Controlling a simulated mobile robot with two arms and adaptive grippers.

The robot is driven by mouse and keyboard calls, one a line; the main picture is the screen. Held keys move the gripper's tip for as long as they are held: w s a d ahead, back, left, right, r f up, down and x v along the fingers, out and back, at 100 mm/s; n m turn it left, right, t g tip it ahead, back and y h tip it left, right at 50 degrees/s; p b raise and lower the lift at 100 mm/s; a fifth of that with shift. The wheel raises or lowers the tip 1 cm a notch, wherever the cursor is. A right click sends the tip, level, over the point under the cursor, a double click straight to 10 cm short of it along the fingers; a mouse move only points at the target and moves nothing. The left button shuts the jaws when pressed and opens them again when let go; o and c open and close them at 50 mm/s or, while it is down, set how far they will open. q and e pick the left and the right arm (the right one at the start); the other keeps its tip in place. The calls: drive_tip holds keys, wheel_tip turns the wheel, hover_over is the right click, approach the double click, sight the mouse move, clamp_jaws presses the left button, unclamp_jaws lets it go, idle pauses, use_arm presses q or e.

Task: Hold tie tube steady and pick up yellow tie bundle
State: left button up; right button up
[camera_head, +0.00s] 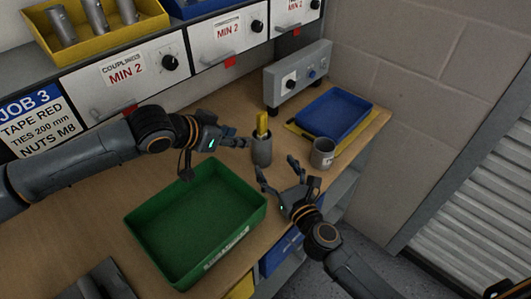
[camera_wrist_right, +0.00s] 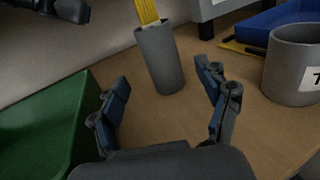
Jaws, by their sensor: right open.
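The grey tie tube (camera_head: 262,154) stands upright on the wooden bench, and it also shows in the right wrist view (camera_wrist_right: 160,62). The yellow tie bundle (camera_head: 262,124) sticks up out of its top (camera_wrist_right: 147,10); its lower part is hidden inside. My left gripper (camera_head: 249,143) is at the tube's left; the right wrist view shows part of it (camera_wrist_right: 72,10) with a gap to the tube. Its jaw opening is unclear. My right gripper (camera_head: 277,174) is open and empty in front of the tube. In its wrist view (camera_wrist_right: 168,90) the tube stands beyond the spread fingers.
A grey labelled cup (camera_head: 323,154) stands right of the tube. A green bin (camera_head: 163,204) lies front left, near the bench edge. A blue tray (camera_head: 335,113) and a grey control box (camera_head: 299,77) are behind. Drawers with knobs (camera_head: 228,38) line the back.

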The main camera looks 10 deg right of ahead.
sight(266, 156)
drive_tip(key=shift+w+f, duration=0.25)
drive_tip(key=shift+f, duration=0.75)
drive_tip(key=w, duration=0.3)
drive_tip(key=w+a, duration=0.1)
drive_tip(key=w, duration=0.2)
drive_tip(key=shift+a, duration=0.1)
drive_tip(key=shift+w+a+r, duration=0.1)
drive_tip(key=shift+w+a, duration=0.05)
drive_tip(key=shift+w, duration=0.25)
drive_tip(key=shift+c, duration=0.5)
